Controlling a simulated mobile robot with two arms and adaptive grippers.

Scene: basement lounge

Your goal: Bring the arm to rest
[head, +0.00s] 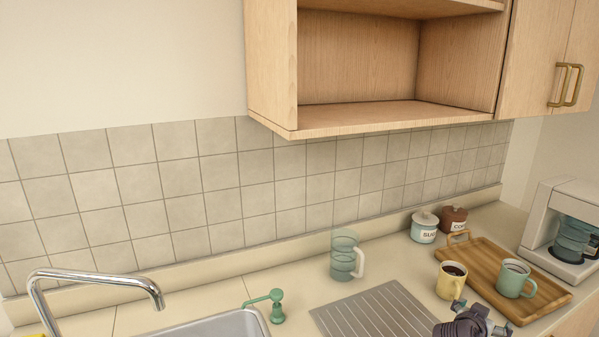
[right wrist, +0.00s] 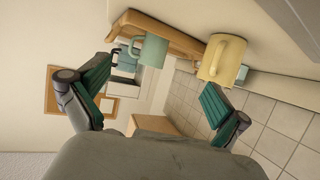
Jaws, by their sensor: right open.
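My right gripper (head: 478,322) shows at the bottom edge of the head view, in front of the wooden tray (head: 480,249). In the right wrist view my right gripper (right wrist: 156,76) has its two green-padded fingers spread wide with nothing between them. A yellow mug (head: 450,288) with dark liquid and a green mug (head: 514,286) stand on the tray. The yellow mug (right wrist: 222,62) and green mug (right wrist: 152,50) also show beyond the fingers in the right wrist view, apart from them. My left gripper is not in view.
A clear pitcher (head: 344,258) stands behind the ribbed drainboard (head: 370,315). Two canisters stand at the backsplash, and a coffee machine (head: 562,225) is at the right. A faucet (head: 95,277), soap pump (head: 276,305) and sink are at the left. An open cabinet (head: 360,60) hangs above.

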